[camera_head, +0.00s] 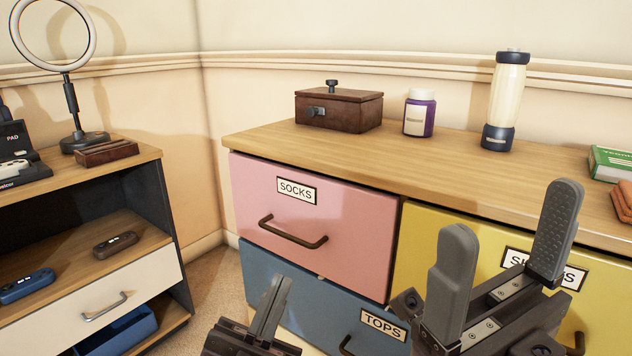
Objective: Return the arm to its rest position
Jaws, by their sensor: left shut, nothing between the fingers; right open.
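My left gripper (270,307) is low in the middle of the head view. Its fingers are together with nothing between them, in front of the blue drawer labelled TOPS (318,305). My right gripper (505,255) is at the lower right, with its two grey fingers spread wide and empty. It covers part of the yellow drawer (432,225) and its label. Most of both arms is out of view.
The pink SOCKS drawer (320,215) appears closed. On the dresser top (400,165) stand a wooden box (340,110), a purple jar (419,115) and a cream bottle (506,100). A shelf unit (110,260) with a ring light (72,105) stands at left.

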